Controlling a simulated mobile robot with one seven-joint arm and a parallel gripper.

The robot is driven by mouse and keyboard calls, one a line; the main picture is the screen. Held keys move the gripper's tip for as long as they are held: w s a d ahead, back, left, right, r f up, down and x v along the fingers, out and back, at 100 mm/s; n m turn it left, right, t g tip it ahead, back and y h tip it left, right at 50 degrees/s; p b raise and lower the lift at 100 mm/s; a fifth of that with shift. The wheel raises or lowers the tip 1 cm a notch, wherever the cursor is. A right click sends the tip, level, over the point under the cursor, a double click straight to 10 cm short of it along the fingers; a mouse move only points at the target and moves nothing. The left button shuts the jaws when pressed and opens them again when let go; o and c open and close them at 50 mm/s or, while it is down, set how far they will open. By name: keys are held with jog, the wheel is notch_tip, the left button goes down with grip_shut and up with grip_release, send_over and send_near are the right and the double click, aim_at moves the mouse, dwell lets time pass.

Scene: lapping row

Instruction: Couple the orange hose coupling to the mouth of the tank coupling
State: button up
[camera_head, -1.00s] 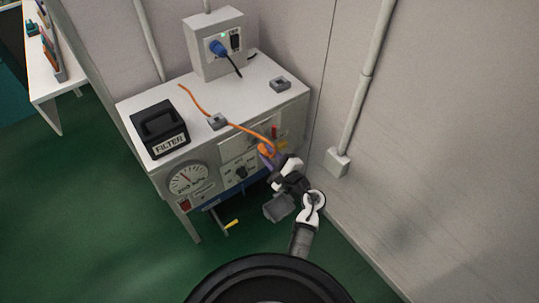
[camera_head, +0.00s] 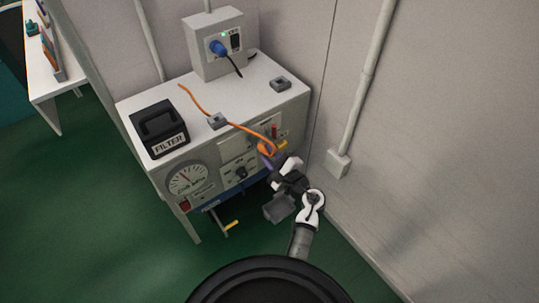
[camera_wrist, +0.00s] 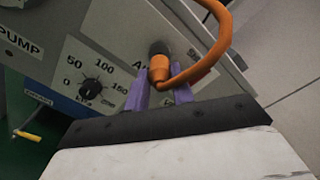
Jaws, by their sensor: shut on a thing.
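The orange hose coupling (camera_wrist: 159,69) is held between the purple fingers of my gripper (camera_wrist: 160,88), which is shut on it. In the wrist view its far end meets a dark round fitting, the tank coupling (camera_wrist: 158,48), on the grey front panel. They look in line and touching, but I cannot tell whether the coupling is seated. In the head view my gripper (camera_head: 268,151) is at the right part of the cabinet front, and the tank coupling is hidden there. The orange hose (camera_wrist: 224,38) loops to the right of the coupling.
The cabinet (camera_head: 210,165) carries a black filter box (camera_head: 160,130), a grey power box (camera_head: 215,45) and small grey clips (camera_head: 218,121). A dial knob (camera_wrist: 90,87) is left of my gripper. A wall with a conduit box (camera_head: 337,161) stands close on the right.

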jog(key=shift+b+x, duration=0.35)
jog(key=shift+x, duration=0.85)
jog(key=o, duration=1.1)
jog(key=shift+s+d, duration=0.1)
jog(key=b+v, duration=0.2)
jog(key=v, duration=1.1)
jog(key=shift+s+d, duration=0.2)
jog(key=shift+s, duration=0.1)
